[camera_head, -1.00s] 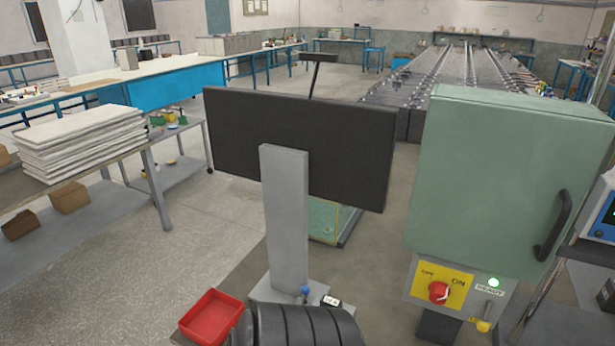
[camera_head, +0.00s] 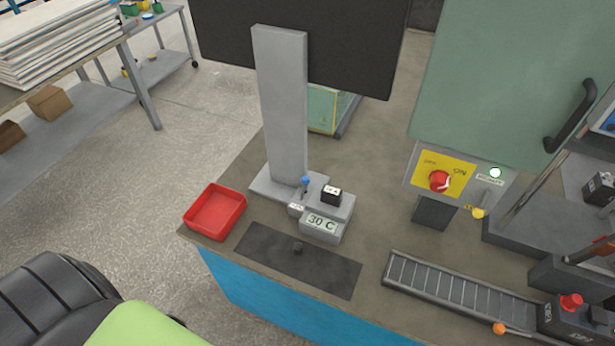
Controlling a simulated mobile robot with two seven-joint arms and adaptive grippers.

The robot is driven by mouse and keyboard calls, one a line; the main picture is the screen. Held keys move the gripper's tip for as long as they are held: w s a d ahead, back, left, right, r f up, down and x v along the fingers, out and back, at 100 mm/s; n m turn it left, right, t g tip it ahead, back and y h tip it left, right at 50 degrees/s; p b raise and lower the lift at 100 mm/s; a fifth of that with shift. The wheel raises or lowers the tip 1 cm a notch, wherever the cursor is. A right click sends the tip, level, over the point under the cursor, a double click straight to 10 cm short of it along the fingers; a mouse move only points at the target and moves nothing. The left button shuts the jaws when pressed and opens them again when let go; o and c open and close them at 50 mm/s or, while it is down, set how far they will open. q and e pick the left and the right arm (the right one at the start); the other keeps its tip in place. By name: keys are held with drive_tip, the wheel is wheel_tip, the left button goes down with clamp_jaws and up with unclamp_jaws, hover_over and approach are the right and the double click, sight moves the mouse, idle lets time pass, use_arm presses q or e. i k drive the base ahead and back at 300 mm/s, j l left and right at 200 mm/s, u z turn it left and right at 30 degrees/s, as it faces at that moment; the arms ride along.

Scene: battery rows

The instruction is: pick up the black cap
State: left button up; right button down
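The mat lies in front of a grey stand (camera_head: 283,110) whose base carries a "30 C" display (camera_head: 321,222), a small blue-topped lever (camera_head: 305,183) and a black block with a white label (camera_head: 331,195). Neither of my grippers is in view. A black ribbed part and a green part, which look like mine, fill the lower left corner.
A red tray (camera_head: 215,211) stands at the bench's left corner, left of the mat. A roller conveyor (camera_head: 455,290) lies to the right, with a control box (camera_head: 575,318) at its end. A green cabinet (camera_head: 505,85) with a red switch (camera_head: 439,181) rises at the right rear.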

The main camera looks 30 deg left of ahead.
sight(298, 247)
drive_tip(key=u, duration=0.9)
